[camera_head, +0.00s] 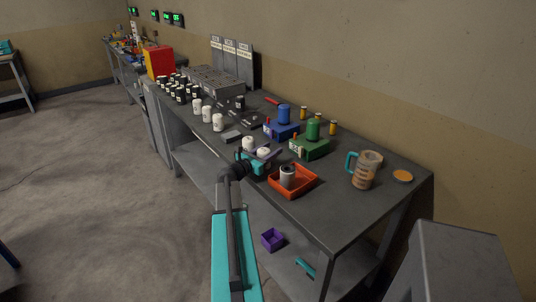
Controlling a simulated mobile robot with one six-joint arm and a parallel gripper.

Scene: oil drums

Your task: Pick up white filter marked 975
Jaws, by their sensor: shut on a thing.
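My gripper (272,156) is over the front edge of the workbench, left of the orange tray. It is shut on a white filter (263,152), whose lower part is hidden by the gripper. A second white filter (249,143) shows just behind and left of the gripper; I cannot tell whether they touch. Several more white filters, one of them here (218,122), stand upright in a row along the front edge farther left. No number can be read on any filter, so I cannot tell which is 975.
The orange tray (311,187) holds a white and dark cylinder (287,175). Blue (283,131) and green (311,149) fixtures stand behind the gripper. A mug (364,171) and round orange-topped lid (402,176) are at right. The bench (345,213) is clear right of the tray.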

